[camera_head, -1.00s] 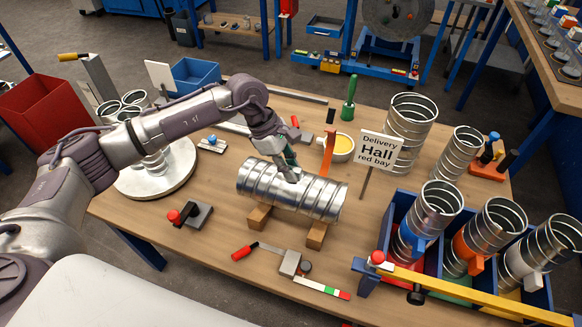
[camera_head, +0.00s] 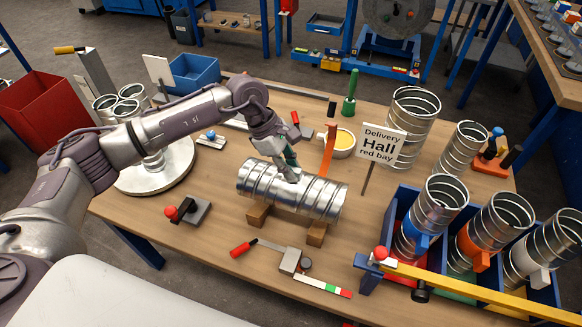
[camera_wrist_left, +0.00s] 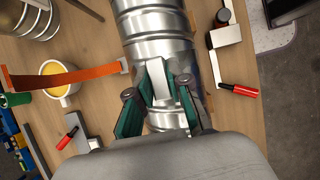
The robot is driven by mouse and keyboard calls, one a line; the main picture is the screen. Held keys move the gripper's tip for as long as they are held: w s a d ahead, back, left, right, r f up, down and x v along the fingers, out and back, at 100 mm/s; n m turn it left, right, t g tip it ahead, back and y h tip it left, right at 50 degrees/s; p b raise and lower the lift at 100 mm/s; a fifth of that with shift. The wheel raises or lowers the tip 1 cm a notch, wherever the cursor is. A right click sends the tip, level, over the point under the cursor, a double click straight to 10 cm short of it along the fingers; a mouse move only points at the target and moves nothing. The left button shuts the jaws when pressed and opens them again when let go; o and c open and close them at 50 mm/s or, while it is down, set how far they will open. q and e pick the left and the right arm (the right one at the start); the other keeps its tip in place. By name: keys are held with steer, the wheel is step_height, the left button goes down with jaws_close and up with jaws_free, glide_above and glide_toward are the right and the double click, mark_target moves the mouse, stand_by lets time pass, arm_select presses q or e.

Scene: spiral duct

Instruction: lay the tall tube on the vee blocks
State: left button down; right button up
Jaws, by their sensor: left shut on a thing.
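A ribbed metal tube (camera_head: 310,196) lies on its side across two wooden vee blocks (camera_head: 316,232) in the middle of the table. It also fills the upper middle of the left wrist view (camera_wrist_left: 156,30). My left gripper (camera_head: 289,174) is at the tube's upper side, left of its middle. In the left wrist view its green fingers (camera_wrist_left: 157,110) straddle a pale metal piece on the tube and are shut on it. The exact contact of tube and blocks is partly hidden. My right gripper does not show.
A blue divided bin (camera_head: 385,226) with several upright tubes stands at the right, a yellow bar (camera_head: 470,290) before it. The sign (camera_head: 380,147), orange strip (camera_head: 328,150) and cup (camera_head: 343,146) are behind the tube. A red-handled tool (camera_head: 290,262) lies in front.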

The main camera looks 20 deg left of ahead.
arm_select(q)
steer(key=shift+f+b, duration=1.8)
steer(key=shift+f, duration=0.1)
steer(key=c, duration=1)
jaws_free()
steer(key=v, duration=1.2)
